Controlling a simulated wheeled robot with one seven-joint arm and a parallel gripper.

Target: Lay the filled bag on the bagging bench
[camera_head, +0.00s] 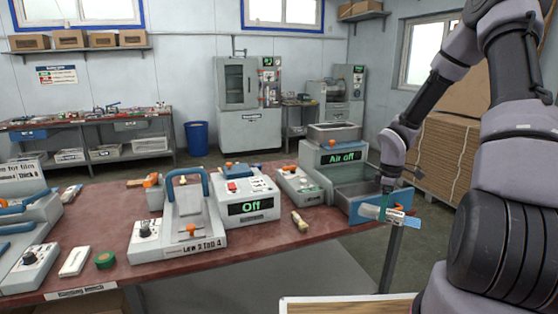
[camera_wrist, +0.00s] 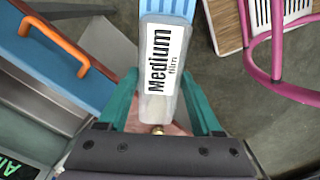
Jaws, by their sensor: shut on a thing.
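My gripper (camera_head: 387,190) is shut on a pale grey bag (camera_head: 381,213) with a blue striped end. In the wrist view the bag (camera_wrist: 160,108) carries a white label reading "Medium film" and sits between my green fingers (camera_wrist: 160,82). Its contents cannot be made out. The bag is in front of the blue-fronted tray of the "Air off" machine, near the bench's right end; I cannot tell whether they touch. The bagging bench (camera_head: 262,240) has a red-brown top and a name plate on its front edge.
The "Air off" machine (camera_head: 335,157), the "Off" box (camera_head: 246,207) and a sealer with a blue handle (camera_head: 180,230) stand on the bench. A small tool (camera_head: 299,221) lies near the front edge. A pink frame (camera_wrist: 277,45) stands beyond the bag. Bare bench shows at front centre.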

